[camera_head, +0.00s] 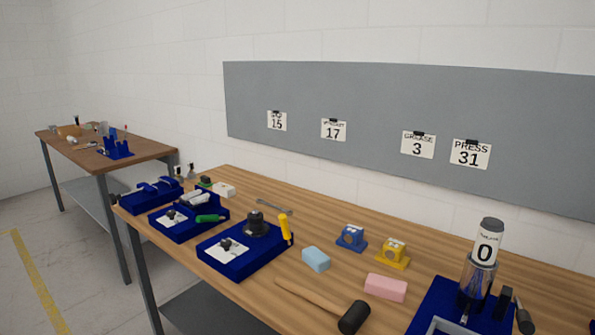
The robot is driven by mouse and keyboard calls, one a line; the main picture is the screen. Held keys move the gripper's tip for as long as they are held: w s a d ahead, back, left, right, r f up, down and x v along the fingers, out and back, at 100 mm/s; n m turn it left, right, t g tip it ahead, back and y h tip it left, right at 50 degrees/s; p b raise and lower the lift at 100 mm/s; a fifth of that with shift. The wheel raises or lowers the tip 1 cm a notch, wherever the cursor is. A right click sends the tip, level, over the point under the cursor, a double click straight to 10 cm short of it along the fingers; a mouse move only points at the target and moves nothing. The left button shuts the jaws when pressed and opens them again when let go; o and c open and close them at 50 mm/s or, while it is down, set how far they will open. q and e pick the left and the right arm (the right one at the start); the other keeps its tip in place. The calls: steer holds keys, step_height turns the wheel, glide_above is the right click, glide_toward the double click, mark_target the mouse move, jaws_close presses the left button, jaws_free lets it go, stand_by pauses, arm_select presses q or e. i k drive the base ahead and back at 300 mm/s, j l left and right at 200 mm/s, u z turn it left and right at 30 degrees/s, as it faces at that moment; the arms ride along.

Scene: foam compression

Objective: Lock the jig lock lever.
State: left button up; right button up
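None of the parts in view can be made out for certain as the jig lock lever. A blue base (232,268) on the near bench carries a white plate, a black knob (256,223) and an upright yellow handle (284,225) at its right edge. A second blue base (184,233) behind it has a green handle (208,218) lying across it. At the right, a blue fixture (421,318) holds a metal cylinder (474,285) labelled 0, with dark parts (505,299) beside it. Neither of my grippers is in view.
A grey board (380,100) with numbered cards hangs behind. Another table (140,150) stands far left.

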mark_target(281, 218)
steer(key=z, duration=0.4)
steer(key=i+j+z, duration=0.15)
steer(key=z, duration=0.2)
steer(key=i+j+z, duration=0.1)
steer(key=j+z, duration=0.25)
steer(key=i+j+z, duration=0.1)
steer(key=z, duration=0.25)
steer(key=i+j+z, duration=0.1)
steer(key=j, duration=0.4)
steer(key=i+j+z, duration=0.1)
steer(key=j, duration=0.9)
steer(key=k+j+z, duration=0.4)
steer(key=l+u, duration=0.2)
steer(key=l, duration=0.3)
steer(key=i+l+u, duration=0.2)
steer(key=k+j, duration=0.05)
steer(key=k, duration=0.05)
